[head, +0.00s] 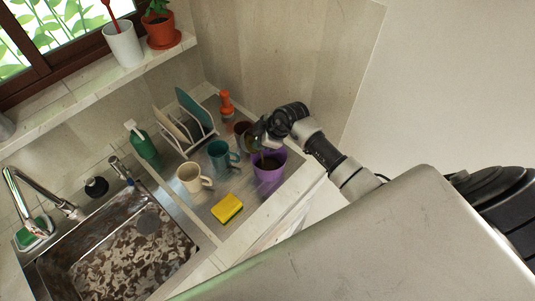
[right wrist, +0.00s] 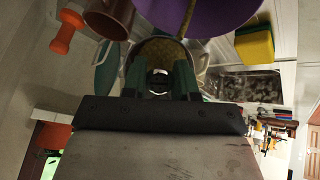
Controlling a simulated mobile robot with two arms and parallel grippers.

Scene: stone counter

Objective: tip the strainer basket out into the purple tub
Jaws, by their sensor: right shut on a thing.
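The purple tub (head: 270,174) stands on the steel drainboard near its right edge, with something dark inside. It also shows at the top of the right wrist view (right wrist: 215,18). My right gripper (head: 259,137) is over the tub's back side. In the right wrist view, its dark fingers (right wrist: 158,78) are shut on the strainer basket (right wrist: 158,50), a round thing with a brownish face. A thin brown strand (right wrist: 187,20) runs between the basket and the tub; I cannot tell if it is falling matter. The basket is mostly hidden in the head view. My left gripper is not in view.
A teal mug (head: 218,155) and a brown mug (head: 242,130) stand close to the tub. A cream mug (head: 189,178), a yellow sponge (head: 227,208) and a dish rack (head: 183,125) are farther left. The dirty sink (head: 125,255) is at lower left.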

